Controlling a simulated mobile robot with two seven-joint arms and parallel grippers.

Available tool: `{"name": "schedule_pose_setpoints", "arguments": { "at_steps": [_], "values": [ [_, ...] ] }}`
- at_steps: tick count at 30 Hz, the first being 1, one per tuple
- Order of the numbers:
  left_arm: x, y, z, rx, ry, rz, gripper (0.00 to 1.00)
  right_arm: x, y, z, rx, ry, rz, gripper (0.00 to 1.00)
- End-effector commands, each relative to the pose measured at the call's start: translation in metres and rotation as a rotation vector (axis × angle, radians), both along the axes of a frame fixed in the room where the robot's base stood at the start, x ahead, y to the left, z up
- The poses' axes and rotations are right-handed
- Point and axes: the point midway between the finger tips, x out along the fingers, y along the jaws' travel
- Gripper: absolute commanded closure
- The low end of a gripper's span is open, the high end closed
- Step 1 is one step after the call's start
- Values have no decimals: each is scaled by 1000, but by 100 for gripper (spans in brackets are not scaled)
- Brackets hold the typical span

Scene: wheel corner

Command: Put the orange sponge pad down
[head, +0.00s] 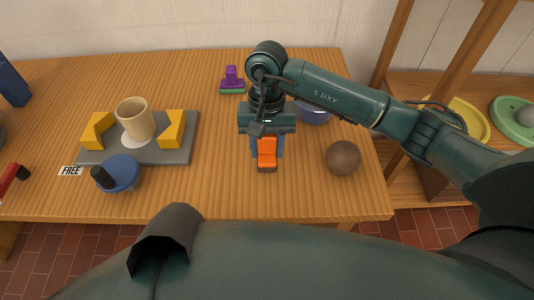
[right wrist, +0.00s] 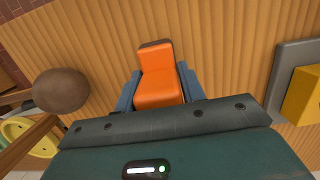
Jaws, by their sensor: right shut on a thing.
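The orange sponge pad (head: 267,152) is between the fingers of my right gripper (head: 267,148), over the middle of the wooden table (head: 225,190). In the right wrist view the pad (right wrist: 160,80) sits between the two blue-grey fingers, and my right gripper (right wrist: 162,92) is shut on it. A dark brown strip shows at the pad's far end. I cannot tell whether the pad touches the table. My left gripper is not in view.
A brown ball (head: 343,158) lies right of the gripper, a blue bowl (head: 314,112) behind it. A purple-and-green block (head: 232,82) stands farther back. Left are a grey board (head: 180,152) with yellow blocks and a beige cup (head: 136,120), and a blue round thing (head: 122,174). The front middle is bare.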

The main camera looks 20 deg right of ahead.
Motion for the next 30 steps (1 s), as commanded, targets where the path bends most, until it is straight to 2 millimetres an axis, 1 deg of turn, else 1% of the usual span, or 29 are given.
{"name": "schedule_pose_setpoints", "arguments": {
  "at_steps": [3, 6, 13, 17, 18, 23, 26, 30],
  "values": [
    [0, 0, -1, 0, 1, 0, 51, -1, 0, -18, 0, 5, 0, 79],
    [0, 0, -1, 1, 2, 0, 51, -1, 0, -30, 1, 3, 0, 79],
    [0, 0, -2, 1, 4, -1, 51, 0, 0, -32, 0, 0, 1, 79],
    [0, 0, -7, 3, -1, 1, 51, 0, 0, -37, -1, 0, 1, 79],
    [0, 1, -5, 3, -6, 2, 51, 0, 0, -37, -1, 0, 1, 60],
    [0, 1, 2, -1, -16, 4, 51, 0, 0, -35, -1, 0, 1, 47],
    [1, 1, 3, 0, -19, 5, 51, 0, 0, -35, -1, 0, 1, 39],
    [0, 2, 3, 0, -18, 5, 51, 0, 0, -35, -1, 0, 1, 39]
  ]
}}
